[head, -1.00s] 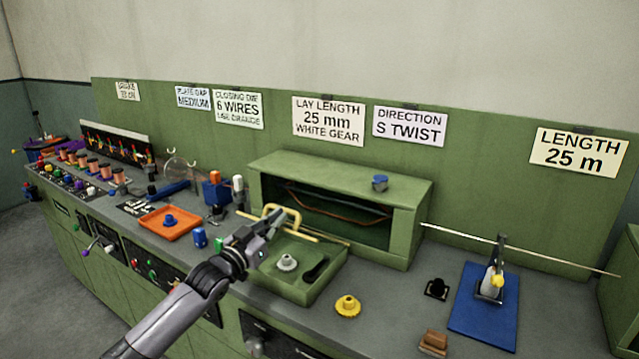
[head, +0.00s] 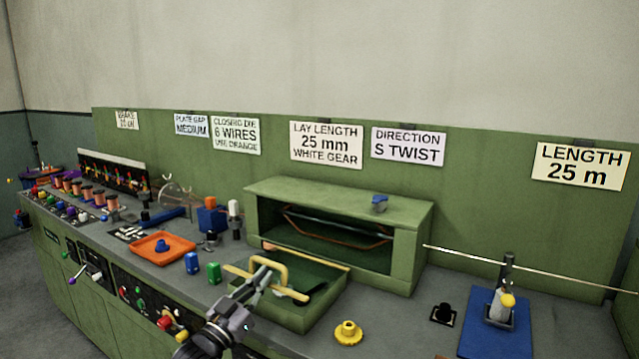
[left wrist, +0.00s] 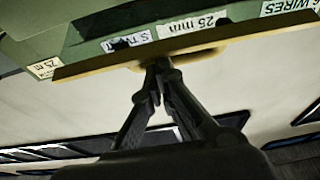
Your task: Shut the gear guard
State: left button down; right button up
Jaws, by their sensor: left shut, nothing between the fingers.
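The gear guard (head: 312,279) is a dark green panel with a yellow front bar and a yellow loop handle (head: 283,263). In the head view it slants over the green gear box (head: 299,323), its front bar looking raised above the box rim. The inside of the box is hidden. My left gripper (head: 262,279) is shut and empty, its tips at the handle and bar. In the left wrist view the closed fingertips (left wrist: 160,66) are against or very close to the yellow bar (left wrist: 105,68); contact is hard to tell. My right gripper is out of view.
A green open-fronted housing (head: 340,193) stands behind the box. A yellow gear (head: 347,333) lies to its right, and green (head: 214,272) and blue (head: 192,263) pieces to its left. A blue mat with a stand (head: 494,318) is farther right.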

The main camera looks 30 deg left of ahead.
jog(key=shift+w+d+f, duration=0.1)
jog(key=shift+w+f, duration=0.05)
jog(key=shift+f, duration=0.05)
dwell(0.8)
